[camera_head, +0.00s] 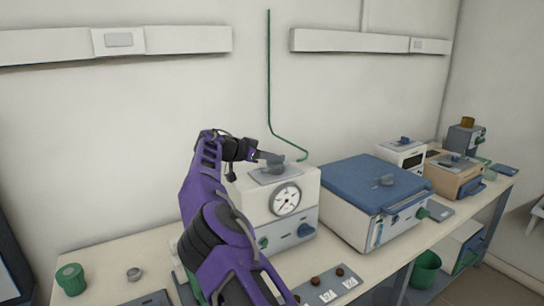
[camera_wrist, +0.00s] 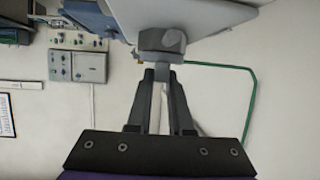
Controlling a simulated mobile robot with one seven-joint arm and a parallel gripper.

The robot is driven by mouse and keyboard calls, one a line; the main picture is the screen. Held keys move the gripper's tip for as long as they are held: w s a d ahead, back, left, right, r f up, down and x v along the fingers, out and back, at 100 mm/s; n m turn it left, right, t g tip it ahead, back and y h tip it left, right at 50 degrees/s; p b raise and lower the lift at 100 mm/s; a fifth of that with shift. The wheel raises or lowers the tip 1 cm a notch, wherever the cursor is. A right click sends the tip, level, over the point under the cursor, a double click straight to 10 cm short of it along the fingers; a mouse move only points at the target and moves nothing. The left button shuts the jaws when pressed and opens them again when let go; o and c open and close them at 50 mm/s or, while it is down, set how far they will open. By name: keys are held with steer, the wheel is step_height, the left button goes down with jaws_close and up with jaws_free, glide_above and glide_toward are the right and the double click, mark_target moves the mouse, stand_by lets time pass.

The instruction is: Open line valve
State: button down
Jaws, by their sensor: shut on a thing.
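The line valve is a small grey fitting (camera_head: 275,169) on top of a white unit with a round dial gauge (camera_head: 286,199). A thin green line (camera_head: 270,90) runs down the wall and bends to the top of this unit. My gripper (camera_head: 273,157) is at the valve, reaching in from the left. In the wrist view, the grey valve body (camera_wrist: 162,40) is just beyond the fingertips of my gripper (camera_wrist: 161,72). The fingers are close together on a narrow light grey handle of the valve. The green line (camera_wrist: 225,67) passes to the right there.
A blue-topped furnace (camera_head: 375,180) stands right of the gauge unit, with smaller devices further right. A green cup (camera_head: 71,279) and a small grey ring (camera_head: 134,274) are on the bench at left. A green bin (camera_head: 425,268) is below the bench.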

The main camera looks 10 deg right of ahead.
steer(key=shift+f, duration=0.2)
steer(key=c, duration=0.8)
jaws_free()
steer(key=shift+r, duration=0.1)
steer(key=v, duration=1.7)
steer(key=shift+s+a+r+b, duration=0.1)
steer(key=shift+a+b, duration=0.05)
steer(key=shift+b, duration=0.15)
steer(key=shift+o, duration=0.2)
